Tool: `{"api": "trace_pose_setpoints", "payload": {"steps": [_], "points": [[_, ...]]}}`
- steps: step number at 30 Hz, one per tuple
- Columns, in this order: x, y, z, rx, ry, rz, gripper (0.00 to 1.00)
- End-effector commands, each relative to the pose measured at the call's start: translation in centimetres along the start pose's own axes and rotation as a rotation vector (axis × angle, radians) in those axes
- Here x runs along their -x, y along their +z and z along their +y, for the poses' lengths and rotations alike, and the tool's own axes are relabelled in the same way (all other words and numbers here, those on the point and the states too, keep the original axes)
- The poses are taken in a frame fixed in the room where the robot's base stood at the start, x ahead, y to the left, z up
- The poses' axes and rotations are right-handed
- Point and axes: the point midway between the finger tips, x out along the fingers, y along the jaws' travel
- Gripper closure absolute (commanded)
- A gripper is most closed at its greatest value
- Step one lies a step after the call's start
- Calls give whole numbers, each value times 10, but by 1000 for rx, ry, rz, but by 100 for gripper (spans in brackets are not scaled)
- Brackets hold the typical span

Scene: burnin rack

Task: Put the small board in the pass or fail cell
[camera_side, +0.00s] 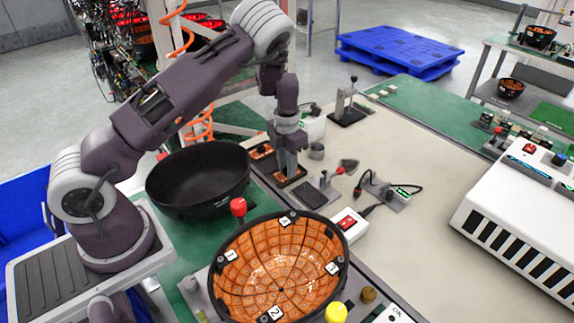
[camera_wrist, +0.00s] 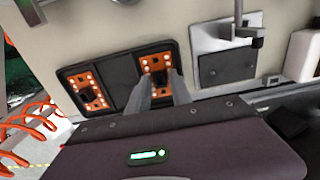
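Two small orange boards with dark blocks in their middles lie in a black tray. In the wrist view one board (camera_wrist: 87,90) is in the left cell and the other board (camera_wrist: 157,64) is in the right cell; the tray's middle cell (camera_wrist: 119,92) is empty. My gripper (camera_wrist: 161,76) is at the right board, pointing down, its two grey fingers on either side of that board's dark block. Whether they press on it cannot be told. In the side view my gripper (camera_side: 289,172) hides part of the near board. I cannot read pass or fail labels.
A black bowl (camera_side: 198,180) stands left of the tray. A large orange-lined bowl (camera_side: 281,262) is in front. A red-knobbed post (camera_side: 238,208) stands between. A grey clamp stand (camera_side: 347,105) and a small fixture with cable (camera_side: 388,192) are right.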

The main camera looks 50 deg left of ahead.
Motion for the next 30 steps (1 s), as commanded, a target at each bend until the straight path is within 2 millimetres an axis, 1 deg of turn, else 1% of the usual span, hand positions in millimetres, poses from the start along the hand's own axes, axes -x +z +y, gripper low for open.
{"api": "trace_pose_setpoints", "payload": {"steps": [2, 4, 9, 12, 15, 18, 21, 23, 25, 26, 27, 29, 30], "points": [[8, 1, 0, 0, 0, -3, 74], [22, 1, 0, -2, 1, -5, 74], [70, 1, 0, -1, 0, -6, 74], [95, 1, 0, -2, 0, -5, 74], [112, 1, 0, -1, 1, -4, 74], [120, 0, 0, 0, 0, -1, 74], [123, 0, 0, -1, 0, -1, 74], [128, -2, -3, -29, -11, -7, 74], [145, -10, -14, -146, -49, -31, 74], [157, -16, -21, -234, -71, -49, 74], [177, -27, -34, -384, -103, -84, 74], [209, -51, -56, -666, -135, -152, 74], [231, -70, -70, -876, -137, -203, 74]]}}
